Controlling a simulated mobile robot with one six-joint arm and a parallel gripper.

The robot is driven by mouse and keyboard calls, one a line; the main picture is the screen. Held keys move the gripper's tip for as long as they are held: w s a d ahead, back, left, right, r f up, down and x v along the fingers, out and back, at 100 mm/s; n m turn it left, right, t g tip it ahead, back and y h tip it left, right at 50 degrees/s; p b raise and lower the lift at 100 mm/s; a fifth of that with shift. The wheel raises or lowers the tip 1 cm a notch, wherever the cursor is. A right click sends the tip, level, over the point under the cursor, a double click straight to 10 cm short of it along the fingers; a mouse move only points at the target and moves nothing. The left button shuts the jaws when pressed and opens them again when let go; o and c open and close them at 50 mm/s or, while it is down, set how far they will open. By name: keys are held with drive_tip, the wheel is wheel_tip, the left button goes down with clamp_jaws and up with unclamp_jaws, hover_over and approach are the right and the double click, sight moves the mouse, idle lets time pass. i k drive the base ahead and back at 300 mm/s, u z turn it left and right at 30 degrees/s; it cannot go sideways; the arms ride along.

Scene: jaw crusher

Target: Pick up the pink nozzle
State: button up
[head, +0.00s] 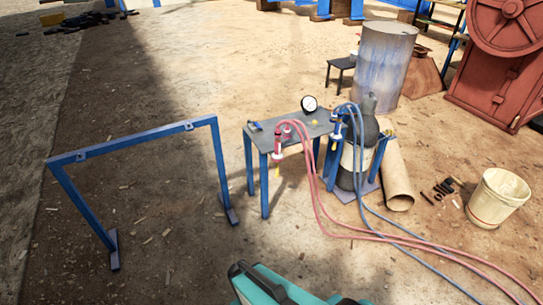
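The pink nozzle (277,145) is at the front edge of a small grey-topped table (262,133) with blue legs. It looks upright, with a pink-red hose running from it and a small yellow part below. Too small to tell how it is held there. A similar blue nozzle (337,133) with a blue hose is at the table's right end. My gripper is not in view, so its state is hidden.
Gas cylinders (369,120) in a blue stand are right of the table. Red and blue hoses (400,240) trail to the lower right. A blue frame (135,145) stands left, a white bucket (497,198) right. The ground before the table is mostly clear.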

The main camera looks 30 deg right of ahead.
sight(277, 155)
drive_tip(key=z, duration=0.15)
drive_tip(key=i, duration=0.95)
drive_tip(key=u, duration=0.1)
